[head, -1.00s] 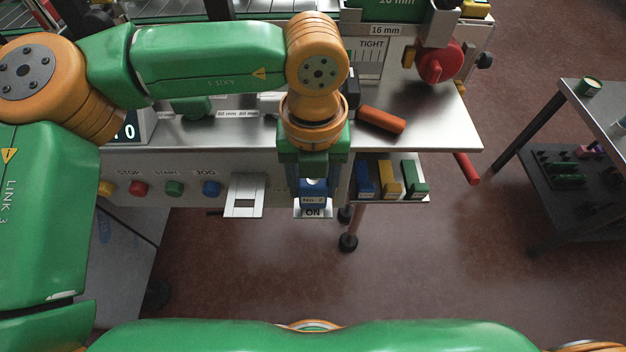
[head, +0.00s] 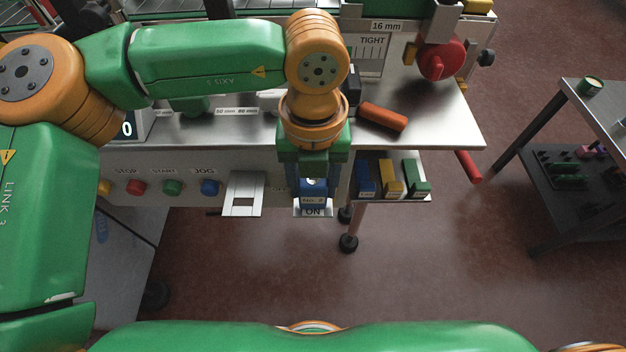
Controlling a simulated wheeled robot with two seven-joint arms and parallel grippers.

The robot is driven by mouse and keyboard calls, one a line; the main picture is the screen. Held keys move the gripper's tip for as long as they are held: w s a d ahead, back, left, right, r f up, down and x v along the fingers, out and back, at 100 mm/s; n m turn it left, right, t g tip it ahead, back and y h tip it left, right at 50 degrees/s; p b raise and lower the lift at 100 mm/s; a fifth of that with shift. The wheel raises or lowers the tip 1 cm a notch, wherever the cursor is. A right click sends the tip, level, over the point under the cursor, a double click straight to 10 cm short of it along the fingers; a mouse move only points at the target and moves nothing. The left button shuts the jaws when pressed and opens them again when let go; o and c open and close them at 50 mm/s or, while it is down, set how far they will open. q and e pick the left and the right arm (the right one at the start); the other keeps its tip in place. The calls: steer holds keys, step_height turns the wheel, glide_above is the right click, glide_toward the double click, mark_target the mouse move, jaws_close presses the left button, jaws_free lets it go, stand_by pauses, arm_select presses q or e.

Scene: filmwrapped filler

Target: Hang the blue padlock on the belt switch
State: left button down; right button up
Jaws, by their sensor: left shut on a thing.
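My left gripper (head: 313,180) points down at the front panel of the machine, its green fingers around the blue padlock (head: 313,200). The padlock is in front of a light plate marked "ON" (head: 313,212), which seems to belong to the belt switch. The switch itself and the padlock's shackle are mostly hidden behind the gripper, so I cannot tell whether the shackle is through it. My right gripper is not in view.
Left of the gripper are a slotted bracket (head: 243,195) and coloured push buttons (head: 173,187). A side shelf (head: 425,198) holds blue, yellow and green boxes. A dark trolley (head: 575,190) stands at the right.

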arm_select(q)
steer(key=shift+s+f, duration=0.1)
steer(key=shift+c, duration=0.8)
jaws_free()
